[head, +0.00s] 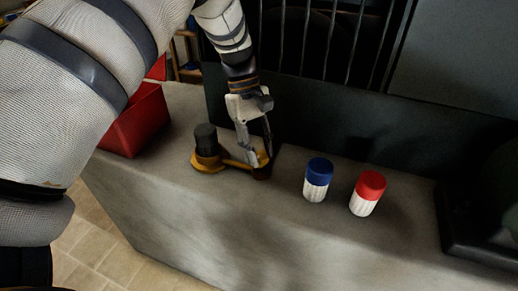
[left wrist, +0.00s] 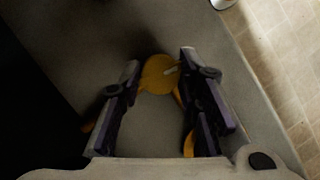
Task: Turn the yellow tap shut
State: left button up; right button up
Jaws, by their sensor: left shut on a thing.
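The yellow tap (head: 208,165) is on the grey concrete ledge, with a dark upright cylinder (head: 206,138) at its left end and a yellow arm reaching right. My left gripper (head: 256,158) comes down from above onto the right end of this yellow piece. In the left wrist view the two fingers (left wrist: 158,68) stand on either side of a round yellow part (left wrist: 157,77), shut on it. More yellow shows low by the right finger. The fingers partly hide the gripped end in the head view. My right gripper is not in view.
A blue-capped white container (head: 318,181) and a red-capped one (head: 368,195) stand upright on the ledge (head: 190,220), right of the gripper. A red bin (head: 136,122) is at the left. Dark panels and bars rise behind. The front of the ledge is clear.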

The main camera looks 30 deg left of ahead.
pick_arm(q)
jog(key=m+g+y, duration=0.1)
jog(key=m, duration=0.3)
jog(key=shift+w+f+m, duration=0.1)
jog(key=shift+m, duration=0.2)
jog(key=m+g+y, duration=0.1)
jog(key=m, duration=0.2)
jog(key=shift+d+m+b, duration=0.15)
jog(key=shift+m+b, duration=0.25)
jog(key=m+y, duration=0.1)
jog(key=m, duration=0.2)
jog(key=shift+d+g, duration=0.1)
jog(key=shift+g, duration=0.2)
jog(key=shift+m+y, duration=0.8)
jog(key=shift+m, duration=1.1)
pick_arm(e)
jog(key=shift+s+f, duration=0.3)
pick_arm(q)
jog(key=o, duration=1.1)
